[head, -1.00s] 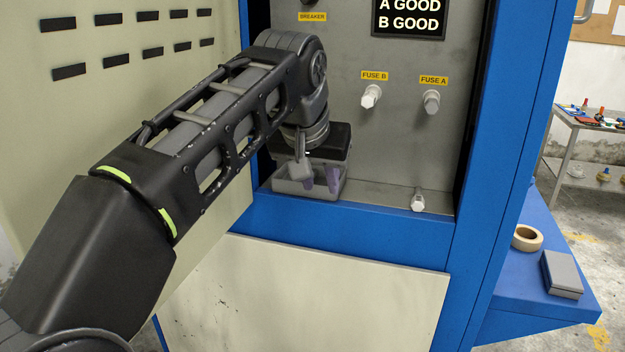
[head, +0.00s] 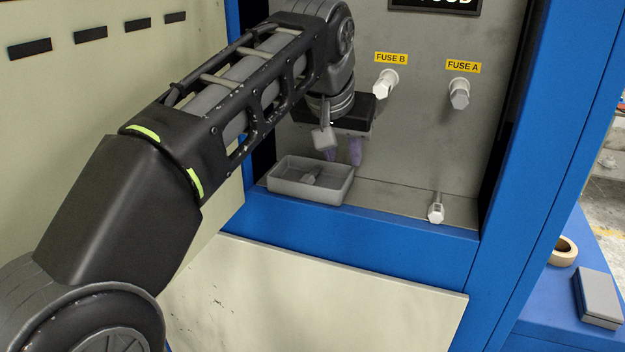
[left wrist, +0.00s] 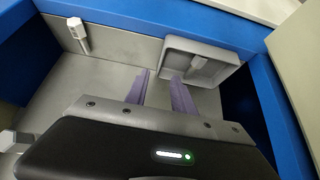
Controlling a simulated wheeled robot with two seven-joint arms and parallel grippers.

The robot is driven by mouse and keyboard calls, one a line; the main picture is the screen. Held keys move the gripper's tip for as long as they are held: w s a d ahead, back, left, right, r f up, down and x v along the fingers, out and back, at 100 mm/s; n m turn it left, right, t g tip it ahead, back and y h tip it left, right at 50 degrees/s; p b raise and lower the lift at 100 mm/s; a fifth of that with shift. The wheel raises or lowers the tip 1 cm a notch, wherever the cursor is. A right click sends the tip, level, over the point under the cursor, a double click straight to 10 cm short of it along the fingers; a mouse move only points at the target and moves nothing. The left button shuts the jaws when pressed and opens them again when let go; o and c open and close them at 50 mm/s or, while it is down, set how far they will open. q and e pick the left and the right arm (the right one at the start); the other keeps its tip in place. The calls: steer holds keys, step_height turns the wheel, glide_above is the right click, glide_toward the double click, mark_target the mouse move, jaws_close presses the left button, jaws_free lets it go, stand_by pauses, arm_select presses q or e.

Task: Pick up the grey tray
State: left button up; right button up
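In the left wrist view the tray (left wrist: 180,43) is at the upper right. My left gripper (head: 342,160) is above and just right of the tray, apart from it. Its two purple fingers point down. In the left wrist view my left gripper (left wrist: 160,76) has its fingers spread with nothing between them. My right gripper is not in view.
Fuse B (head: 384,85) and fuse A (head: 459,95) stick out of the panel above. A tape roll (head: 563,252) and a grey box (head: 598,298) lie on the blue side shelf.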

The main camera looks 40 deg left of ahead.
mark_target(348, 178)
arm_select(q)
steer(key=shift+x, duration=1.3)
steer(key=x, duration=0.5)
steer(key=shift+f+p, duration=0.2)
steer(key=shift+p, duration=0.2)
steer(key=shift+s+d, duration=0.1)
steer(key=shift+c, duration=0.3)
jaws_close()
